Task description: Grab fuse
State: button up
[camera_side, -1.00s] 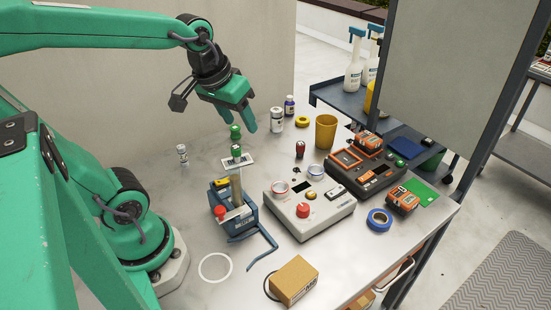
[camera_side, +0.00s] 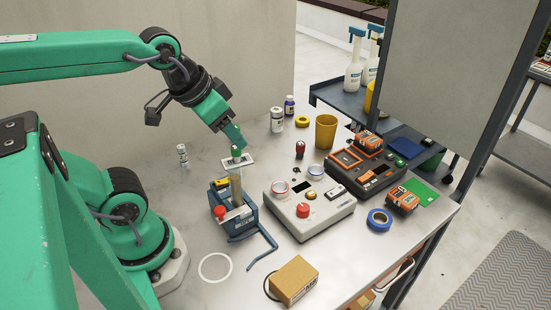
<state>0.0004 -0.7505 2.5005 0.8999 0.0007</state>
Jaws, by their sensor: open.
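What looks like the fuse (camera_side: 236,186) is a tan upright cylinder. It stands in a blue vise (camera_side: 244,222) left of the table's middle. The jaws are open. The gripper hides the uppermost green part, and I cannot tell whether the fingers touch it.
A grey box with a red button (camera_side: 322,218) and a dark tester (camera_side: 372,182) stand to the right. A yellow cup (camera_side: 326,132) and small bottles (camera_side: 277,119) are behind. A cardboard box (camera_side: 294,281) and white ring (camera_side: 215,267) lie in front. The table's left is mostly clear.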

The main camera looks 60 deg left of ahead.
jog(key=shift+c, duration=0.2)
dwell(0.4)
jog(key=n+g, duration=0.6)
jog(key=n, duration=0.1)
send_over(183, 155)
jog(key=a, duration=0.1)
jog(key=f, duration=1.6)
jog(key=shift+w+a, duration=0.15)
jog(key=shift+w, duration=0.15)
jog(key=shift+s+a+f, duration=0.15)
jog(key=shift+f, duration=1.25)
jog(key=shift+f, duration=2.65)
